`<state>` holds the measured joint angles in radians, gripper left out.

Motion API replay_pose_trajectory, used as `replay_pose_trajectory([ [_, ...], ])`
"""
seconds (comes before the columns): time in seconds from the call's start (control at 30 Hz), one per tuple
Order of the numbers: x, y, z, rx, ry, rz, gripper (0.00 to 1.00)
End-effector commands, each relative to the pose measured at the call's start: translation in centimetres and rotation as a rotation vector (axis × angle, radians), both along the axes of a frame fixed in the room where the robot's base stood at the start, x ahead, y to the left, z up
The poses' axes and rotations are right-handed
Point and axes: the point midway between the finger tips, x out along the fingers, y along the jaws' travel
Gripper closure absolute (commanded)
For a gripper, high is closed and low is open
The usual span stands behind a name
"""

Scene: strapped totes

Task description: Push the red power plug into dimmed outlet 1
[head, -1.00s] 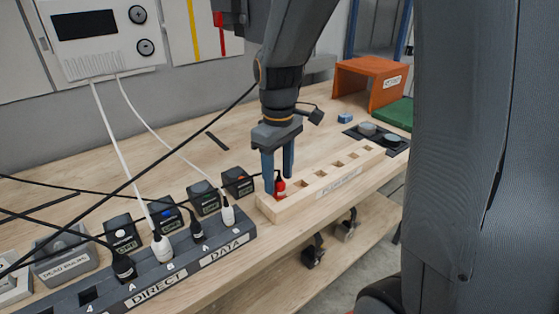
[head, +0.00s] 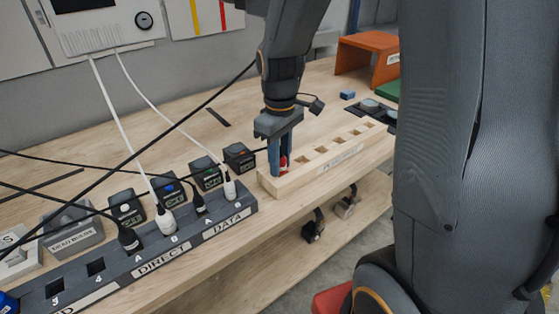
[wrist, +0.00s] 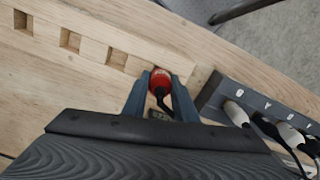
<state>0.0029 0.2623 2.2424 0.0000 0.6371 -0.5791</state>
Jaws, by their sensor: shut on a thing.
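The red power plug (head: 283,162) stands at the left end slot of the long wooden rack (head: 345,160). My gripper (head: 279,168) points down over it, one finger on each side. In the wrist view the red plug (wrist: 161,79) sits between the two fingers (wrist: 160,84), and its dark cable runs back toward the gripper body. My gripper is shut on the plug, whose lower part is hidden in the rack. The dark outlet strip (head: 150,252) lies left of the rack. Its dimmed section is cut off at the lower left, and I cannot make out outlet 1.
Cables cross above the left side. An orange stand (head: 365,55) is at the back right.

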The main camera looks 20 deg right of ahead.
Motion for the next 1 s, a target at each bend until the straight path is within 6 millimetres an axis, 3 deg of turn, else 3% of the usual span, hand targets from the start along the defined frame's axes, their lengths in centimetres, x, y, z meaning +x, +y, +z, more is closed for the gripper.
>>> replay_pose_trajectory([
  [0.27, 0.0, 0.0, 0.4, 0.0, 0.0, 0.0, 1.0],
  [1.0, 0.0, 0.0, 4.4, 0.001, -0.001, 0.0, 1.0],
])
